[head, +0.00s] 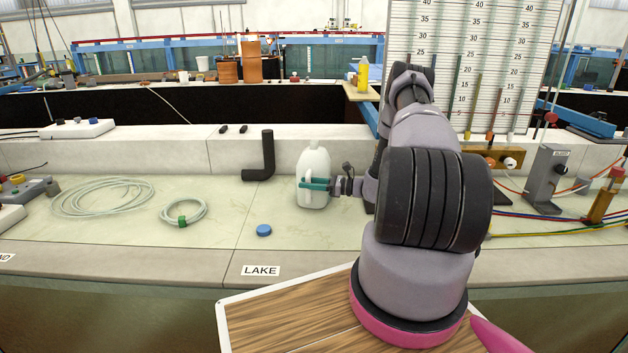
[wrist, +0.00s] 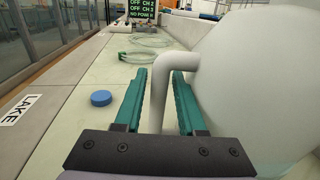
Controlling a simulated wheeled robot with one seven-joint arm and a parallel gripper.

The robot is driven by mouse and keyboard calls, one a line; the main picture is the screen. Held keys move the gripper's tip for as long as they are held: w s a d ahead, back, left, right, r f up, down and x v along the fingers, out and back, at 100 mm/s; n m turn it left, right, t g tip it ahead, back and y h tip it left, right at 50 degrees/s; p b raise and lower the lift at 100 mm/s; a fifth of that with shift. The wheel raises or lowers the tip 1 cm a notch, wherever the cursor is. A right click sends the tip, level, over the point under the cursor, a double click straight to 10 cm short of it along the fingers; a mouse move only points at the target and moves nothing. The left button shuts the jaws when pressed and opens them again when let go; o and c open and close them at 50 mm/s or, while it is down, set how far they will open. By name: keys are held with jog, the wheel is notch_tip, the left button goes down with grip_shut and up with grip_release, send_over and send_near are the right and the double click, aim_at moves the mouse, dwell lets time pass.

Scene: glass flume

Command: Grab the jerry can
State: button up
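The jerry can is a whitish plastic jug (head: 314,160) standing upright on the pale bench. In the wrist view its large rounded body (wrist: 265,80) fills the right side, and its handle (wrist: 157,105) runs between my fingers. My gripper (head: 314,185) has teal fingers and reaches the can from the right in the head view. In the wrist view my gripper (wrist: 160,78) is open, with one finger on each side of the handle. Small gaps seem to show between handle and fingers. The right finger is close to the can's body.
A blue cap (head: 264,230) lies on the bench in front. A black elbow pipe (head: 266,158) stands left of the can. Hose coils (head: 103,197) lie farther left. A low white ledge (head: 260,150) runs behind. A grey post (head: 547,178) and cables are at right.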

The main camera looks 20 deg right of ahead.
grip_shut()
jog(key=shift+r, duration=0.1)
dwell(1.2)
